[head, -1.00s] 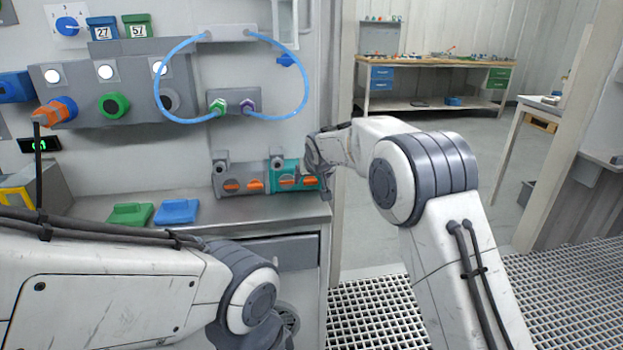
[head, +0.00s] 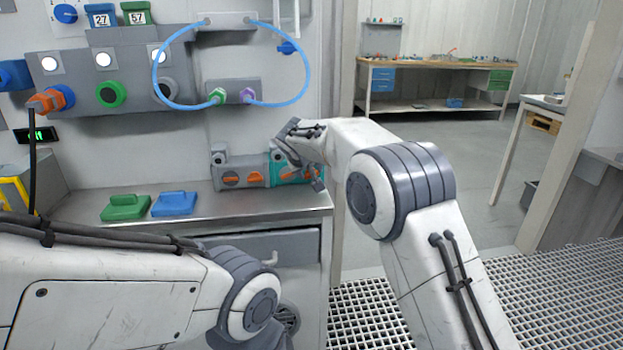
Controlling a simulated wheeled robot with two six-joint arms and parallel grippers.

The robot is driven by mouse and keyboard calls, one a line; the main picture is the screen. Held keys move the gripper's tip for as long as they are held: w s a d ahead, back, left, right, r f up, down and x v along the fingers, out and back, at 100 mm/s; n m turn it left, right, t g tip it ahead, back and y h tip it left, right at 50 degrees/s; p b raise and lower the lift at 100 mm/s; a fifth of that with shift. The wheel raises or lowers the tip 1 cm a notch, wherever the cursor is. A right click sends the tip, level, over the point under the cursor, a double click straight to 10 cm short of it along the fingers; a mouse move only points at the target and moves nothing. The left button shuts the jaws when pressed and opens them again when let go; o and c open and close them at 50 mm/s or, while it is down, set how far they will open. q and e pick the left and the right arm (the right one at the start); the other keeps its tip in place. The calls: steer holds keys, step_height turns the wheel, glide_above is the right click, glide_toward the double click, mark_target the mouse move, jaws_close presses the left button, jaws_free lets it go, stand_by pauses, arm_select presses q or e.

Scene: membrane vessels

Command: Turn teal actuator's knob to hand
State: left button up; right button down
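The teal actuator (head: 277,182) sits at the right end of the metal counter, beside a similar grey actuator (head: 256,182). Orange knob parts show on its front, partly covered by my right gripper. The knob's exact setting cannot be read. My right gripper (head: 302,167) is right in front of the teal actuator, overlapping its upper and right parts. Its fingers are small and dark here, so I cannot tell whether they are open or shut, or touching the knob. My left arm crosses the lower left; its gripper is out of view.
A green block (head: 125,208) and a blue block (head: 174,205) lie on the counter (head: 225,208) left of the actuators. Blue hoses (head: 306,70) loop on the wall panel above. The doorway to the right opens on a workbench (head: 430,65).

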steer(key=shift+a+f+n+t+h+b, duration=0.2)
steer(key=shift+a+n+h+b, duration=0.1)
steer(key=shift+h+b, duration=0.2)
steer(key=shift+a+f+n+t+h+b, duration=0.15)
steer(key=shift+n+h+b, duration=0.2)
steer(key=shift+h, duration=0.25)
steer(key=shift+s+a+f+n+t+h+b, duration=0.1)
steer(key=shift+n+t+h+b, duration=0.05)
steer(key=shift+n+h+b, duration=0.3)
steer(key=shift+a+f+n+t+h+b, duration=0.1)
steer(key=shift+n+h+b, duration=0.1)
steer(key=shift+h+b, duration=0.25)
steer(key=n+h+b, duration=0.1)
steer(key=n+t+h+b, duration=0.1)
steer(key=shift+a+f+t+h, duration=0.2)
steer(key=shift+f+t+h, duration=0.1)
steer(key=shift+f, duration=0.05)
steer(key=shift+f+n+t+h+b, duration=0.15)
steer(key=shift+n+t+h+b, duration=0.35)
steer(key=shift+n+h+b, duration=0.3)
steer(key=shift+c, duration=1.4)
jaws_free()
